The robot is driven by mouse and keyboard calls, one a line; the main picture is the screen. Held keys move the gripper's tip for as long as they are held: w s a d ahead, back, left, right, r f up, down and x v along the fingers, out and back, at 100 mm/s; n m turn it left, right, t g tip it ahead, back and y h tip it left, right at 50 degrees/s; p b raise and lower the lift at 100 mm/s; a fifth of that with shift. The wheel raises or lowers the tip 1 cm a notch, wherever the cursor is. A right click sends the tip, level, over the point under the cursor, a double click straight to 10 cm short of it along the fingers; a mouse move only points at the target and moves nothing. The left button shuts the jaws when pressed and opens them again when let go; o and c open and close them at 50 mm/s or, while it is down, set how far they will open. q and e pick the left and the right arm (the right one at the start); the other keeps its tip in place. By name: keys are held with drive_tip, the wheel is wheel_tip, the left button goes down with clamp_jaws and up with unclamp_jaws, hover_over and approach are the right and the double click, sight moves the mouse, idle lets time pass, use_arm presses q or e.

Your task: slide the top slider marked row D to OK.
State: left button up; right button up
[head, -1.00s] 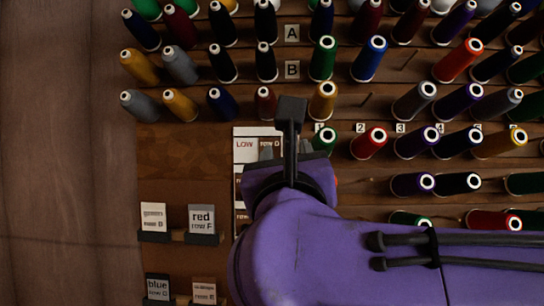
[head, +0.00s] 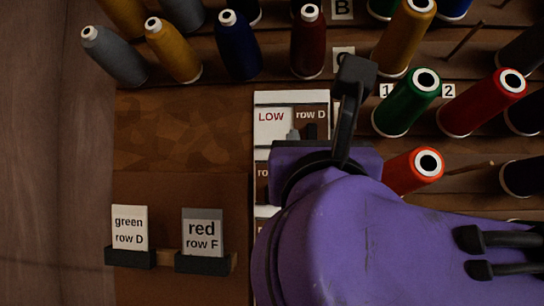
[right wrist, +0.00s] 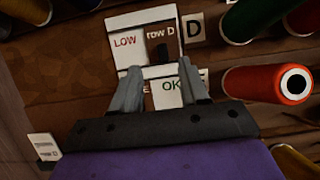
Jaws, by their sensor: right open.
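The top slider, marked row D, shows at the upper part of a white-framed panel (head: 262,98). Its white LOW field (head: 271,125) is bare at the left, and its brown cover marked row D (head: 311,113) stands at the right. In the right wrist view the cover (right wrist: 153,34) bears a dark knob (right wrist: 161,52). My right gripper (right wrist: 160,65) is open, its grey fingers either side of the knob's lower end; contact cannot be told. Below, a second slider shows OK (right wrist: 171,85), partly hidden by the gripper. My left gripper is not in view.
Thread spools on pegs stand close at the right, among them a green one (head: 408,102) and a red one (head: 484,102). Bare board lies left of the panel.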

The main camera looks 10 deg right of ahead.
sight(311, 127)
drive_tip(key=p+x, duration=0.5)
drive_tip(key=x, duration=0.4)
drive_tip(key=shift+w+d, duration=0.2)
drive_tip(key=shift+w+d+f, duration=0.1)
drive_tip(key=shift+w, duration=0.4)
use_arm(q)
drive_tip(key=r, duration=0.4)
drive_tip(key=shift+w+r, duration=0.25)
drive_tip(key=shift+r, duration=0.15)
use_arm(e)
drive_tip(key=shift+s, duration=0.1)
clamp_jaws()
